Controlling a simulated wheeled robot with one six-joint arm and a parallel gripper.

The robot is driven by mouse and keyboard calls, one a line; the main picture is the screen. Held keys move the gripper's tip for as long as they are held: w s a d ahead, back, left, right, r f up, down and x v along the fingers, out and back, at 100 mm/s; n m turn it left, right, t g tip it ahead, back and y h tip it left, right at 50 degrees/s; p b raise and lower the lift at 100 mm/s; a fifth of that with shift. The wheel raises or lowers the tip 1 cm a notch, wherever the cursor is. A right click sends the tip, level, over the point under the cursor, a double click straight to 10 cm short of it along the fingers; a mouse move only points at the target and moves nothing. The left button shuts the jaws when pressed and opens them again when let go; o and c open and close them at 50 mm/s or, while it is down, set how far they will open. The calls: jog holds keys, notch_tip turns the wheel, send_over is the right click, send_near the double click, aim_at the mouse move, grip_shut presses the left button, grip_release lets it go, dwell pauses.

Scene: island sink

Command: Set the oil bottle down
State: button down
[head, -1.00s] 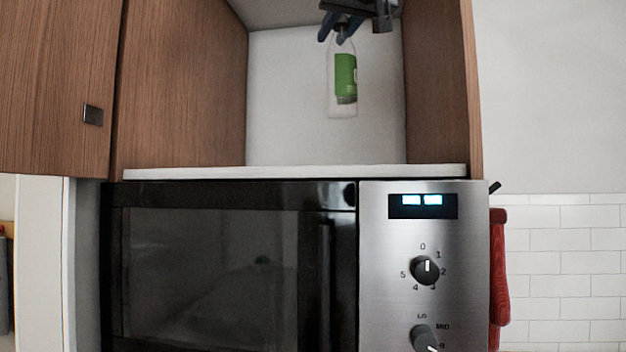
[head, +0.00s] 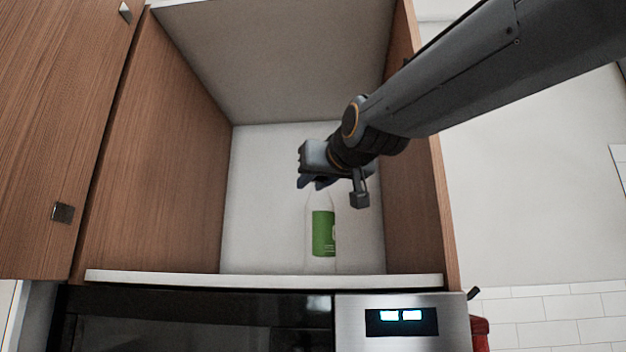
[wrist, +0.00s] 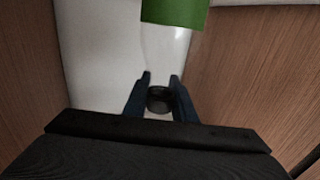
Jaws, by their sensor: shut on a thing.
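The oil bottle (head: 323,235) is clear with a green label and stands upright inside the open cabinet. My gripper (head: 318,186) is shut on its neck from above. The bottle's lower end is close to the line of the shelf's front edge (head: 260,281); I cannot tell whether it touches the shelf. In the wrist view the clear shoulder of the bottle (wrist: 165,48) and its green label show beyond my gripper (wrist: 160,80), with the dark cap between the fingers.
Wooden side walls (head: 165,150) enclose the cabinet on both sides. A cabinet door (head: 50,130) is at the left. A microwave (head: 220,305) is below the shelf. Free room shows left of the bottle inside the cabinet.

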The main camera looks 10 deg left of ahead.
jog(key=shift+f, duration=0.1)
jog(key=c, duration=1.5)
grip_release()
jog(key=shift+o, duration=0.2)
